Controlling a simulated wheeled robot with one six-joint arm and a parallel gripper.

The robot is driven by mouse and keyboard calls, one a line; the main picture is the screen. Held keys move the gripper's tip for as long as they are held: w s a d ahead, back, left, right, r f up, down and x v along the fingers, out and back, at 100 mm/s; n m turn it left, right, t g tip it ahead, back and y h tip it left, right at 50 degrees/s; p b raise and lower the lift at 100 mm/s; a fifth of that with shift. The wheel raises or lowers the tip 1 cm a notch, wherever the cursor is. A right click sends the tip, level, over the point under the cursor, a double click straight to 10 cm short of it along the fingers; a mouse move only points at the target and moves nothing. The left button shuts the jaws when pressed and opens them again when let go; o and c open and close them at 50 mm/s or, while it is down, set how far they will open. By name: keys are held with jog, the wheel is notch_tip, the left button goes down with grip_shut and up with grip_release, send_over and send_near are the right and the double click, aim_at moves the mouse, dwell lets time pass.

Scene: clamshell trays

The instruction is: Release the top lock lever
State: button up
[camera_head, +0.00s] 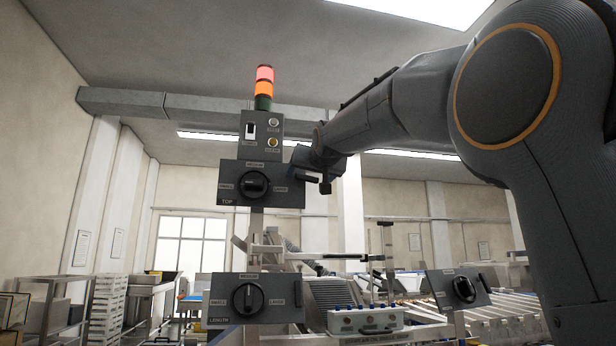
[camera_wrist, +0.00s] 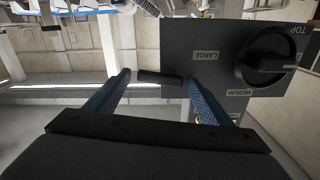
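The TOP panel (camera_head: 228,186) is a dark plate with a round black selector knob (camera_head: 257,185) marked with size labels. It also shows in the wrist view, turned over, with its knob (camera_wrist: 267,60) at the right. A short black lever (camera_wrist: 160,77) stands at the panel's LARGE-side edge. My gripper (camera_head: 318,180) is at the right edge of this panel in the head view. In the wrist view my gripper (camera_wrist: 158,86) is open, with its two blue fingers apart on either side of the lever. I cannot tell whether either finger touches it.
Above the panel is a switch box (camera_head: 262,135) with a red and orange signal tower (camera_head: 264,82). Below is the LENGTH panel (camera_head: 220,308) with its own knob, and another knob panel (camera_head: 440,290) is at the right. A button box (camera_head: 365,321) sits between them.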

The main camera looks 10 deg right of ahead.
jog(key=s+b, duration=0.4)
jog(key=s, duration=0.4)
dwell(0.4)
